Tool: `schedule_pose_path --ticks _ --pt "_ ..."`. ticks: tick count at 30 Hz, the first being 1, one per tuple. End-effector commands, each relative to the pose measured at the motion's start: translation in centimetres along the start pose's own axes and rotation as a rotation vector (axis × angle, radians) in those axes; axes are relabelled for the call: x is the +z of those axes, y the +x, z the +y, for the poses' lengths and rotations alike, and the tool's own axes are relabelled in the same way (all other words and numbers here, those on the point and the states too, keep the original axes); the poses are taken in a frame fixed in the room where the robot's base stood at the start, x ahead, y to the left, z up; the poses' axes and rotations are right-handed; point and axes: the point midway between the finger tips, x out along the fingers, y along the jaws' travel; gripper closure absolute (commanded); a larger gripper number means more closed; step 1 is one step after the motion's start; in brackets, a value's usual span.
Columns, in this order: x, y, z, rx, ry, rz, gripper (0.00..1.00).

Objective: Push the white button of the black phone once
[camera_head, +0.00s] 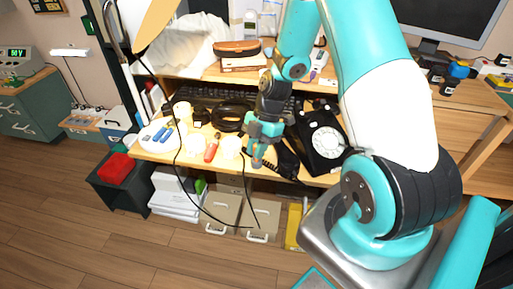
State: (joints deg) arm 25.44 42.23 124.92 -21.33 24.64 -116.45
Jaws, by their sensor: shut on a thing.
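The black phone (308,128) sits at the right front of the wooden desk, with a round white dial (326,142) facing up. I cannot make out a separate white button on it at this size. Its dark handset (288,160) is off the body, to the left at the desk's front edge. My gripper (257,160) points down at the front edge, left of the phone and right beside the handset. It is shut and appears to hold the handset, though the fingers hide the contact. My arm passes above and right of the phone.
A white cup (230,147), a red object (211,152), blue batteries and black headphones (231,115) lie left of my gripper. A black keyboard (205,94) is behind. A thin black cable hangs in front of the desk. A shelf holds a brown case (237,47).

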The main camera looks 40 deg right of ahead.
Motion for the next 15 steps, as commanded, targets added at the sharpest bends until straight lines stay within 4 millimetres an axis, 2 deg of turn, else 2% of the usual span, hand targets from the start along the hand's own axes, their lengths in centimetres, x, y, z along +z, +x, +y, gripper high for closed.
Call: schedule_pose_path --ticks 13,14,15 --pt "0.23 0.54 0.00 0.000 0.000 0.000 1.00" --pt "0.23 0.54 0.00 0.000 0.000 0.000 0.77" --pt "0.23 0.53 0.00 0.000 0.000 0.000 0.68"
